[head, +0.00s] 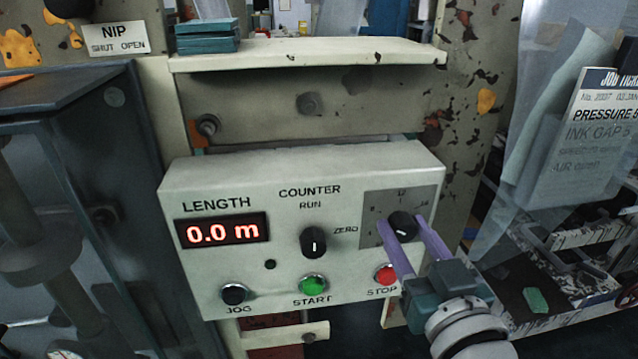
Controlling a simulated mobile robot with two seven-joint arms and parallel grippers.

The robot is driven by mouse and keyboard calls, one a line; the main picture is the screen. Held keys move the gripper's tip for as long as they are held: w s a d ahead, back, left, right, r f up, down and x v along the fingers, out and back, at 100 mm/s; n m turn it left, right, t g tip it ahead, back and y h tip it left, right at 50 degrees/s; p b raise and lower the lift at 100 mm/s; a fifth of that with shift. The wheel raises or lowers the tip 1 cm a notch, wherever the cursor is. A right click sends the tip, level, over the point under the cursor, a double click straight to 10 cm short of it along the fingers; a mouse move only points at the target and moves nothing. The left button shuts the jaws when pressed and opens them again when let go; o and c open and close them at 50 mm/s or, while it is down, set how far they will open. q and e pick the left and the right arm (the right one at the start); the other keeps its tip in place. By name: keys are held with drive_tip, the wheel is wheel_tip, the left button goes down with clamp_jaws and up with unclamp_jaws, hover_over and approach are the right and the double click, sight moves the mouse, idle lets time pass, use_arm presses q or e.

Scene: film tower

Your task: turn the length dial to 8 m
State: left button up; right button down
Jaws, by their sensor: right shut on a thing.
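The length dial (402,223) is a black knob with a white mark on a grey scale plate (376,203) at the right of the control box. A "12" shows above it; other scale marks are too small to read or are hidden. My right gripper (405,232) is shut on the dial, its two purple fingers on either side. The dial's white mark points left and slightly down. The red LENGTH display (222,231) reads 0.0 m. My left gripper is not in view.
The control box (330,280) also carries a black counter knob (314,242), a black JOG button (234,294), a green START button (313,284) and a red STOP button (386,273) close to my right gripper. A shelf (310,54) juts out above.

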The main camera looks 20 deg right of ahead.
drive_tip(key=shift+c, duration=1.8)
unclamp_jaws()
drive_tip(key=v, duration=1)
drive_tip(key=shift+w+d, duration=0.1)
